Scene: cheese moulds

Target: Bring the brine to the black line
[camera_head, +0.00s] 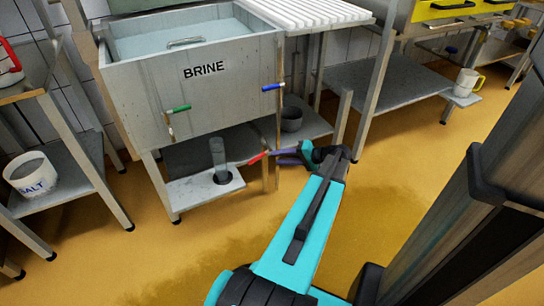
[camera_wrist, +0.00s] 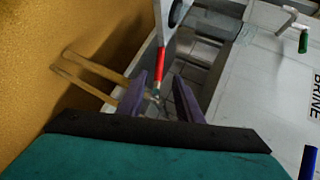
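The steel tank labelled BRINE (camera_head: 205,90) stands at the upper left in the head view, with pale blue brine (camera_head: 175,35) in its open top. A green-handled tap (camera_head: 178,109) and a blue handle (camera_head: 272,87) are on its front. A red handle (camera_head: 257,158) is low by the tank's right leg. My gripper (camera_head: 278,156) is at this red handle. In the wrist view my gripper (camera_wrist: 161,82) has its purple fingers apart, and the red handle (camera_wrist: 158,65) lies ahead between them. I cannot tell whether they touch it. I can make out no black line.
A clear cylinder (camera_head: 217,152) stands on the low shelf under the tank. A SALT bucket (camera_head: 35,176) sits on the left shelf, a yellow-handled jug (camera_head: 466,83) at right. The yellow floor (camera_head: 400,200) is open.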

